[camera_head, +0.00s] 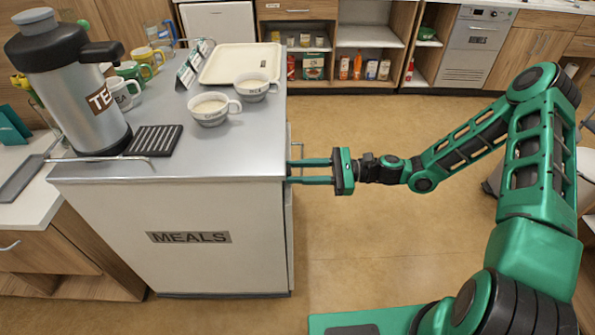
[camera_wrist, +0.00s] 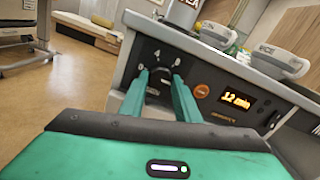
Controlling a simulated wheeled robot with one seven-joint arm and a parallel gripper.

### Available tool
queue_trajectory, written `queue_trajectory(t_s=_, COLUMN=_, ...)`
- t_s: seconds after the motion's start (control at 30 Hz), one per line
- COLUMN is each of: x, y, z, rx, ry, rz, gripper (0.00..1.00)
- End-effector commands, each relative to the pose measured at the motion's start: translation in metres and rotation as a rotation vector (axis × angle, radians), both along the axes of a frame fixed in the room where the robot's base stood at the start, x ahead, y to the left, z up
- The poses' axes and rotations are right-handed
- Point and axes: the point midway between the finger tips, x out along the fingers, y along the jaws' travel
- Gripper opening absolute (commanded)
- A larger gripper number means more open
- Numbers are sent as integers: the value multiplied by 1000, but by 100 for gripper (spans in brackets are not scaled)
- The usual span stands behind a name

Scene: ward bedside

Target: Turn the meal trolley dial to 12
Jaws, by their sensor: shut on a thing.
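The meal trolley (camera_head: 215,255) has a grey top and a white side marked MEALS. Its dark control panel shows in the wrist view (camera_wrist: 205,85). The dial (camera_wrist: 160,78) is a dark knob with white marks around it; 4 and 8 are readable, and the lower marks are hidden. A small display (camera_wrist: 236,99) beside it reads 12 min in orange. My gripper (camera_wrist: 160,76) is shut on the dial, one green finger on each side. In the head view my gripper (camera_head: 290,171) reaches the trolley's right side, where the dial is hidden.
An orange button (camera_wrist: 201,91) sits between dial and display. On the trolley top stand two bowl-like cups (camera_head: 210,109), a cream tray (camera_head: 240,64), several mugs and a TEA urn (camera_head: 85,95). The floor right of the trolley is clear.

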Motion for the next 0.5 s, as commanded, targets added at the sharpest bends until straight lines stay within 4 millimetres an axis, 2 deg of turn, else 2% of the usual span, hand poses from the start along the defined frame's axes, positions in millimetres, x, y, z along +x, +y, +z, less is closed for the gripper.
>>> queue_trajectory(t_s=0.03, x=5, y=-3, z=-5, rx=-12, ry=-1, rz=-14, gripper=7)
queue_trajectory(t_s=0.17, x=5, y=-4, z=-5, rx=-12, ry=-1, rz=-14, gripper=7)
queue_trajectory(t_s=0.2, x=5, y=-4, z=-5, rx=-13, ry=-1, rz=-15, gripper=32)
queue_trajectory(t_s=0.27, x=5, y=-3, z=-5, rx=-12, ry=-1, rz=-14, gripper=46)
queue_trajectory(t_s=0.5, x=2, y=-2, z=-3, rx=-7, ry=-1, rz=-7, gripper=48)
